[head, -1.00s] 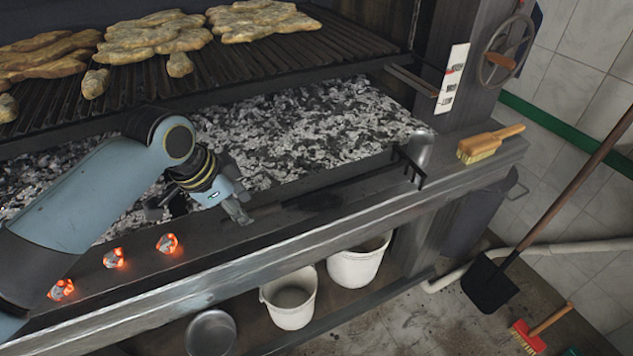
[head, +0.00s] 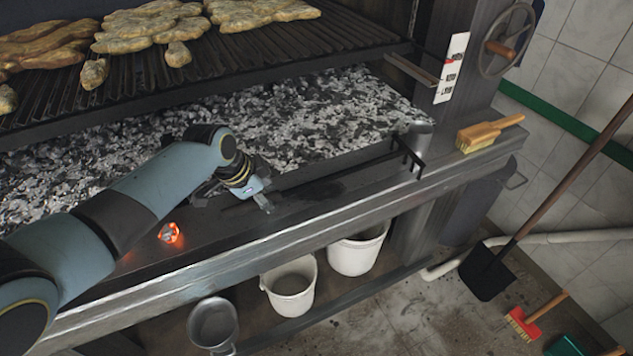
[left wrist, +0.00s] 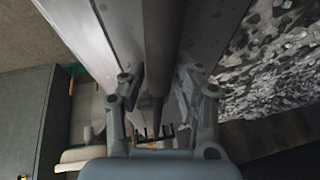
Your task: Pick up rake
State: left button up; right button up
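The rake's black pronged head (head: 410,155) shows in the head view at the right end of the grill's front ledge. In the left wrist view, a dark rod that looks like the rake's handle (left wrist: 163,40) runs away toward dark prongs. My left gripper (head: 264,202) is low over the ledge beside the coal bed. In the left wrist view its two fingers (left wrist: 160,78) stand apart, one on each side of the rod, with gaps visible. I cannot tell whether the rod is at fingertip depth. In the head view the arm hides part of the ledge. My right gripper is not in view.
A glowing ember (head: 170,233) lies on the ledge (head: 330,205) by my left forearm. A wooden brush (head: 488,135) lies at the ledge's right end. The grill grate (head: 250,62) with food is above the coals (head: 300,120). Buckets (head: 358,252) stand below.

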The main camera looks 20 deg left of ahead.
pick_arm(q)
jog(key=shift+f, duration=0.1)
grip_shut()
dwell(0.5)
